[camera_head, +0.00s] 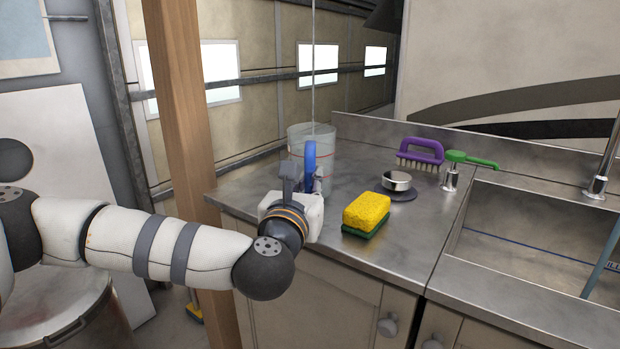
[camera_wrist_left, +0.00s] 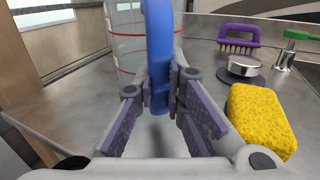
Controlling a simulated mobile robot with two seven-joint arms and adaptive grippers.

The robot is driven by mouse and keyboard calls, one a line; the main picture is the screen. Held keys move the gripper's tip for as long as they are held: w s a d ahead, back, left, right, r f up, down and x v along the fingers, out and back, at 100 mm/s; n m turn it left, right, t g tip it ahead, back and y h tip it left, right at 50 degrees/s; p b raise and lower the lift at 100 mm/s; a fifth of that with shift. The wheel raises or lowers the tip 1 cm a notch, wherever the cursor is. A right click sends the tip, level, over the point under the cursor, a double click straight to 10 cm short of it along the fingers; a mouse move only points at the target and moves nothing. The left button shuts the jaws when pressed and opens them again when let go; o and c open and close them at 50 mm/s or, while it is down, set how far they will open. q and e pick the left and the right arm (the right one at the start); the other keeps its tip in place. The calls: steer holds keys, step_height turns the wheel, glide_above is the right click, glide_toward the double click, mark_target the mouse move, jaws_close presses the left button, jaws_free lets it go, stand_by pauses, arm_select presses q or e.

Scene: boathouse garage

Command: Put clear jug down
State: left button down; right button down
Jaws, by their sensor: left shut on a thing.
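The clear jug (camera_head: 325,146) has red lines and a blue handle (camera_head: 310,158). It is at the left end of the steel counter, upright; I cannot tell whether its base touches the counter. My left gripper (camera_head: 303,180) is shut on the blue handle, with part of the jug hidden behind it. In the left wrist view the jug (camera_wrist_left: 128,38) is beyond the fingers, and the handle (camera_wrist_left: 159,45) runs down between the purple pads of my left gripper (camera_wrist_left: 160,90). My right gripper is not in view.
A yellow and green sponge (camera_head: 366,212) lies just right of the gripper. Behind it are a small metal cup (camera_head: 397,181) on a dark disc, a purple brush (camera_head: 421,152) and a green-topped dispenser (camera_head: 470,159). A sink (camera_head: 540,250) is at right. A wooden post (camera_head: 180,100) stands left.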

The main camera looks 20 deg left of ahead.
arm_select(q)
steer(key=shift+f, duration=0.4)
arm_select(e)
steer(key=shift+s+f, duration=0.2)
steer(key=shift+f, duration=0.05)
arm_select(q)
steer(key=c, duration=1.6)
jaws_free()
steer(key=c, duration=0.4)
steer(key=shift+o, duration=0.2)
steer(key=shift+s, duration=0.1)
